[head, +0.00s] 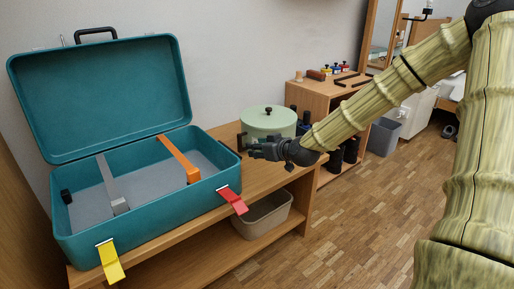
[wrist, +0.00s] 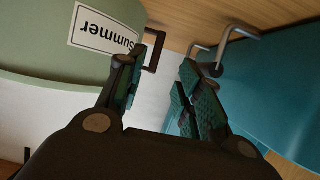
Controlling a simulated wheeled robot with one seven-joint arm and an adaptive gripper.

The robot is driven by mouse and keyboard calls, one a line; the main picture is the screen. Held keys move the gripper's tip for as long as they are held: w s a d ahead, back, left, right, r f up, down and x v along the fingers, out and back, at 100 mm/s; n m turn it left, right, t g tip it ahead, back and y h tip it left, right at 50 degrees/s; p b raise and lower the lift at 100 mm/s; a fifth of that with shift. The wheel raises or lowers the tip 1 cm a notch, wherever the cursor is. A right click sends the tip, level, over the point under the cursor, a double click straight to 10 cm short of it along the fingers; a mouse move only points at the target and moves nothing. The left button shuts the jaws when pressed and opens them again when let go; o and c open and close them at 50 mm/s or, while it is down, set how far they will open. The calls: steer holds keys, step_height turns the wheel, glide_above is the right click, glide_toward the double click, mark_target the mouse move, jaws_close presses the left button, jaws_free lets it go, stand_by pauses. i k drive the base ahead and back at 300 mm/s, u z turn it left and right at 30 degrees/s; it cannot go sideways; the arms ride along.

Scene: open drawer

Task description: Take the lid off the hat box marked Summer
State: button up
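The hat box is a round pale green box with a lid (head: 266,117) and a dark knob (head: 268,110) on top. It stands on the wooden bench, right of the suitcase. In the wrist view its side carries a white label (wrist: 103,28) reading "Summer", seen upside down. My gripper (head: 252,149) is in front of the box's lower side, below the lid. In the wrist view my gripper (wrist: 158,88) has its two fingers apart with nothing between them. A dark bracket (wrist: 156,50) shows just past the left finger. The arm end hides part of the box's front.
An open teal suitcase (head: 150,215) with straps stands close on the left; its side (wrist: 275,90) is near my right finger in the wrist view. A beige bin (head: 262,215) sits on the lower shelf. A cabinet (head: 318,92) with small items stands behind.

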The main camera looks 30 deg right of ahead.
mark_target(262, 117)
steer(key=z, duration=1.15)
